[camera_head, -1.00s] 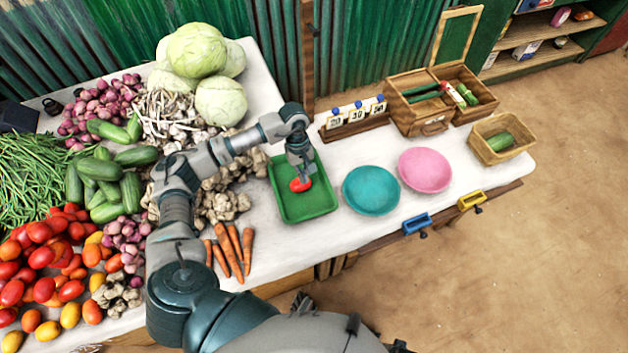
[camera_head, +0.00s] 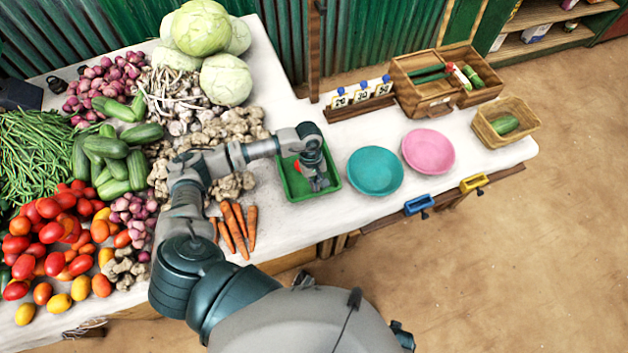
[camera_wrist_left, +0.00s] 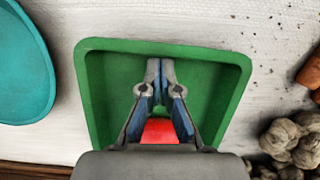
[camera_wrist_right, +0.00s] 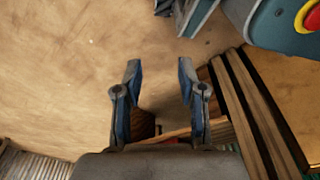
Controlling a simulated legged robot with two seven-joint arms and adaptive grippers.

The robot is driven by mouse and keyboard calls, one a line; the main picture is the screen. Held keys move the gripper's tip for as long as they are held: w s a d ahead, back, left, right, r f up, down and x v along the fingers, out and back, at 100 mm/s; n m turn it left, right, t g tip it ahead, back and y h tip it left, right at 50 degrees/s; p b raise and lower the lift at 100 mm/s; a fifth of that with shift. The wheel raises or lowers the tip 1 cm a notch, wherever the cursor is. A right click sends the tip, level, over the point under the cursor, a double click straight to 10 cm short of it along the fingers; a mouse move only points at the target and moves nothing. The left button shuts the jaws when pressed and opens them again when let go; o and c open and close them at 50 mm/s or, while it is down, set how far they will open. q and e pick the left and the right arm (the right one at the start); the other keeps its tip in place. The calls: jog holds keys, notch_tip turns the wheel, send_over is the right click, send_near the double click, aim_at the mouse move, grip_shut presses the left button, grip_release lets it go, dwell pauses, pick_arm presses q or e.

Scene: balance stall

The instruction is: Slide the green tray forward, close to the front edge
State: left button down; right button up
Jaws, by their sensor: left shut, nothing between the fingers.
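The green tray (camera_head: 289,187) lies on the white table between the carrots and the teal bowl, a little back from the front edge. My right gripper (camera_wrist_right: 158,75) is open and empty, over the ground.
The teal bowl (camera_head: 375,171) and pink bowl (camera_head: 428,151) stand right of the tray. Carrots (camera_head: 237,229) and garlic and ginger lie left of it. Price cards (camera_head: 359,95) stand behind. Blue (camera_head: 419,204) and yellow (camera_head: 473,183) clips sit on the front edge. A bare strip lies before the tray.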

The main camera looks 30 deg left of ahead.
pick_arm(q)
jog(key=shift+s, duration=0.1)
jog(key=s+d, duration=0.6)
jog(key=d, duration=0.1)
jog(key=shift+d, duration=0.1)
jog(key=shift+s+d, duration=0.1)
jog(key=shift+d, duration=0.05)
pick_arm(e)
jog(key=shift+w+r, duration=0.45)
jog(key=shift+s+a+f, duration=0.1)
jog(key=shift+s, duration=0.05)
